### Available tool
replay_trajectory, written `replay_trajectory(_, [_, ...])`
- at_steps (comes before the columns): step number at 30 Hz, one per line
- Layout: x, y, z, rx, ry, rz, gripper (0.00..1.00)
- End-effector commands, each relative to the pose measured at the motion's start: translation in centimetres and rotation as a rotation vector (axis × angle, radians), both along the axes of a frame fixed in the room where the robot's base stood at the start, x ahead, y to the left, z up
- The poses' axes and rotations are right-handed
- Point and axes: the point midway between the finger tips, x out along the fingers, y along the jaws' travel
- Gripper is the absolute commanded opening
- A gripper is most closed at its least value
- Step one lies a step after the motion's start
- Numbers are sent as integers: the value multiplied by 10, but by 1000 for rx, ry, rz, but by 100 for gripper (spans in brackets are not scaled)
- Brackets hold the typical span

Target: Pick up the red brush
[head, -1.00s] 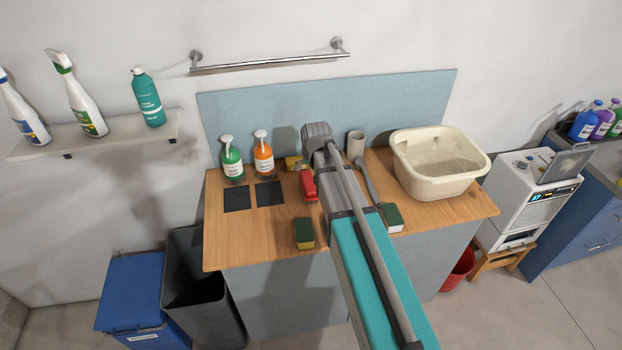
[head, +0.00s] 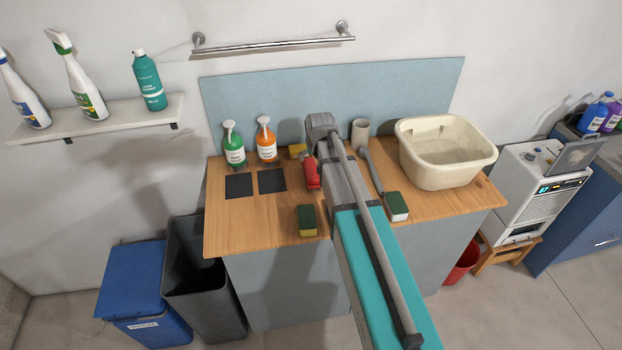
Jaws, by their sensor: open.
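The red brush (head: 312,173) lies on the wooden worktop (head: 240,235), near its middle and just left of my arm. Its far end is partly covered. My gripper (head: 307,157) is at the far end of the brush, below my grey wrist. Only a small part of it shows, and its fingertips are mostly hidden. It is open. I cannot tell whether it touches the brush or hangs above it.
A yellow sponge (head: 297,151) lies just behind the brush, and a green-yellow sponge (head: 307,220) in front. Green (head: 234,150) and orange (head: 267,145) pump bottles stand left. A grey cup (head: 360,131), a grey-handled brush (head: 370,171), another sponge (head: 396,206) and a cream basin (head: 440,175) are right.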

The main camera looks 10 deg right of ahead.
Motion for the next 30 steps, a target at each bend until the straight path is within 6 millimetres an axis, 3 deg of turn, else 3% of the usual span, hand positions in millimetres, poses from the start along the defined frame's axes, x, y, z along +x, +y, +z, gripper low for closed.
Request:
replay_trajectory(15, [17, -1, -42, 0, 0, -1, 100])
replay_trajectory(30, [19, -2, -46, 0, 0, -2, 100])
